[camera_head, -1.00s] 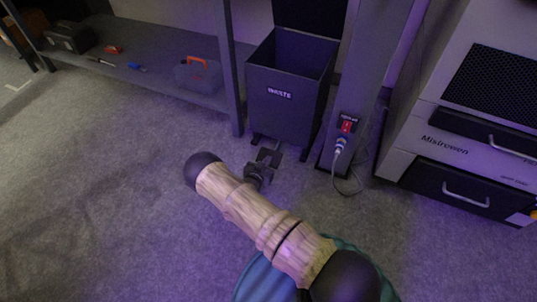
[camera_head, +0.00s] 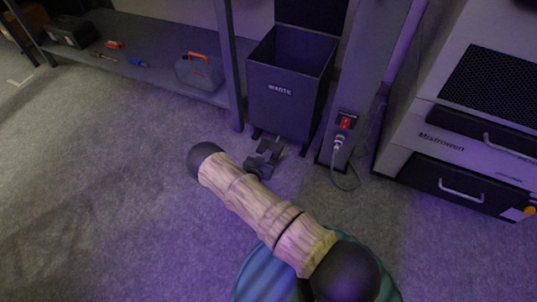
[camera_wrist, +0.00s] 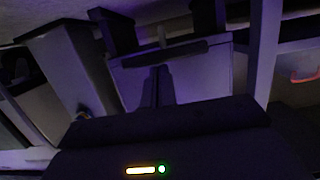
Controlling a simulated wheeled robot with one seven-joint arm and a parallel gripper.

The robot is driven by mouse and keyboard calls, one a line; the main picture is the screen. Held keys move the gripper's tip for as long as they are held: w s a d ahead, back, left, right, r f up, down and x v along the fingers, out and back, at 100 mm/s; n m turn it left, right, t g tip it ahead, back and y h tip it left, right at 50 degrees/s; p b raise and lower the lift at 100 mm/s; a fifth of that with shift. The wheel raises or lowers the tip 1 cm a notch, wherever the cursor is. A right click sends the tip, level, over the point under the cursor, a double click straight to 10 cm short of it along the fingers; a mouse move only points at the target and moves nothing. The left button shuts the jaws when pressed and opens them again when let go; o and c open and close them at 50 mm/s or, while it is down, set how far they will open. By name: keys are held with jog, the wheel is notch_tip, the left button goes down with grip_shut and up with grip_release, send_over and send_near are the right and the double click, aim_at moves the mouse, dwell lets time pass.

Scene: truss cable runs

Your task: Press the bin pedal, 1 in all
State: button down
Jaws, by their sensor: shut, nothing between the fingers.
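The dark waste bin (camera_head: 285,105) stands on the carpet against the shelf post, labelled and with its lid (camera_head: 312,14) raised. Its pedal (camera_head: 275,144) sticks out low at the front, partly covered by my gripper. My gripper (camera_head: 266,158) is low over the floor just in front of the bin, at the pedal; I cannot tell whether they touch. In the wrist view the bin (camera_wrist: 205,80) appears upside down, with the pedal bar (camera_wrist: 178,50) across it. My shut, empty fingers (camera_wrist: 158,82) point toward that bar.
A post with a red-switched power socket (camera_head: 345,124) and hanging cable stands right of the bin. A drawer cabinet (camera_head: 460,150) is farther right. A low shelf (camera_head: 140,85) on the left holds a toolbox (camera_head: 200,72) and small tools. Carpet on the left is clear.

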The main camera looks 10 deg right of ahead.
jog(key=f+p+v, duration=0.2)
jog(key=p+v, duration=0.1)
jog(key=v, duration=0.7)
jog(key=shift+s+a+f+p, duration=0.25)
jog(key=shift+f+p, duration=0.15)
jog(key=shift+f, duration=0.15)
jog(key=shift+w, duration=0.1)
